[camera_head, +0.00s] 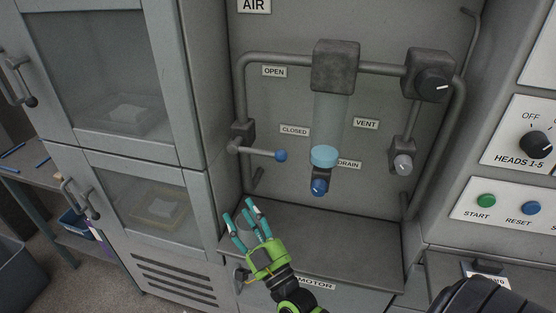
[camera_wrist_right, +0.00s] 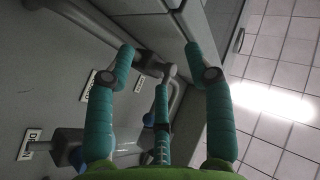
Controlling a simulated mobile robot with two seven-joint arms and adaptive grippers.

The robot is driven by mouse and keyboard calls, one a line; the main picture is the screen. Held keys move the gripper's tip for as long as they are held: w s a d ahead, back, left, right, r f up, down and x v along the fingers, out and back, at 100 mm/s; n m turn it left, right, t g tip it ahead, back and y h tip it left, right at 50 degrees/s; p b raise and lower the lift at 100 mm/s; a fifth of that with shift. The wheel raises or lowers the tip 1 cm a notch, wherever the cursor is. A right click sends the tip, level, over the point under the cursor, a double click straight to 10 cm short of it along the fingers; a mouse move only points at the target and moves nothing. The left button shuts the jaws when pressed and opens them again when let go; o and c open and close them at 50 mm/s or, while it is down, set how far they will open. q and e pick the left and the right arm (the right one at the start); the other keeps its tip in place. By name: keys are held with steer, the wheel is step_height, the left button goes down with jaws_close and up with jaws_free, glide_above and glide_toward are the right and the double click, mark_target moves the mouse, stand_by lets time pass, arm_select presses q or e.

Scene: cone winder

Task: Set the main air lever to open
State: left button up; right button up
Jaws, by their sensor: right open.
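The main air lever (camera_head: 258,152) is a grey rod on a valve at the left pipe. It lies nearly level, pointing right, with its blue ball knob (camera_head: 281,155) below the CLOSED label (camera_head: 295,131). The OPEN label (camera_head: 275,71) is higher on the panel. My right gripper (camera_head: 241,212) has green and teal fingers, spread open and empty, below and left of the knob, apart from it. In the right wrist view the fingers (camera_wrist_right: 160,75) are spread, and the blue knob (camera_wrist_right: 149,119) shows partly behind the middle finger. My left gripper is not in view.
A filter with a clear bowl (camera_head: 330,125) and blue drain knob (camera_head: 320,186) hangs right of the lever. A regulator (camera_head: 430,75) is farther right. A ledge (camera_head: 330,245) runs below. A glass-doored cabinet (camera_head: 115,85) stands left.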

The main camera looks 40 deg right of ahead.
mark_target(282, 159)
steer(key=s+d+r+m+t+h, duration=0.2)
steer(key=s+d+r+m+h, duration=0.2)
steer(key=d+r+m+h, duration=0.6)
steer(key=w+p, duration=0.1)
steer(key=w+r+n+h+p, duration=0.1)
steer(key=w+r+h+p, duration=0.1)
steer(key=shift+w+a+r+n+g, duration=0.1)
steer(key=shift+w+a+n+g, duration=0.2)
steer(key=shift+n, duration=0.1)
steer(key=shift+w+d+r, duration=0.2)
steer(key=shift+w+r, duration=0.1)
steer(key=shift+w, duration=0.05)
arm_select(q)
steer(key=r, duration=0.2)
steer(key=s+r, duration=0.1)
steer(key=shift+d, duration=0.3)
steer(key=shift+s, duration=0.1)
arm_select(e)
jaws_close()
